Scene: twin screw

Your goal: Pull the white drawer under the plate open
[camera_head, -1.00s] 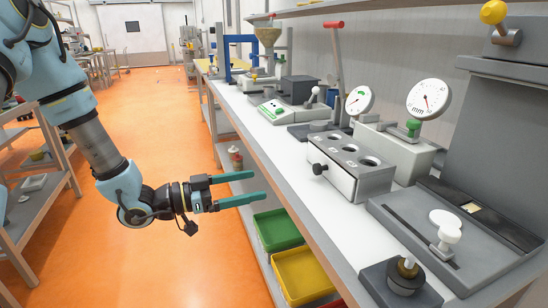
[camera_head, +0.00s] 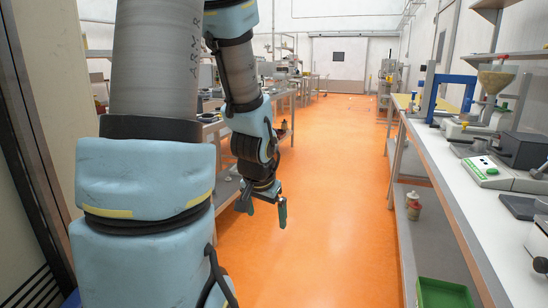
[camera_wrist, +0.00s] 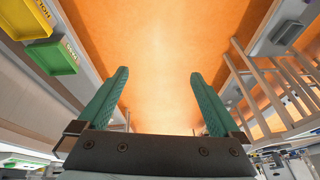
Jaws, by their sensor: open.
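At the right edge of the head view, a cut-off sliver of the white drawer block shows with its black knob (camera_head: 541,265). The rest of the block and its plate are out of frame, so I cannot tell how far the drawer stands out. My gripper (camera_head: 266,208) hangs over the orange floor between the benches, far left of the knob and touching nothing. In the wrist view my gripper (camera_wrist: 158,78) has its two green fingers wide apart, with only floor between them.
The right bench (camera_head: 440,165) carries a scale (camera_head: 487,172), a blue frame (camera_head: 447,95) and a funnel stand. Below it are bottles (camera_head: 413,205) and a green bin (camera_head: 443,293); the wrist view also shows a yellow bin (camera_wrist: 25,18). The orange aisle (camera_head: 340,200) is clear.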

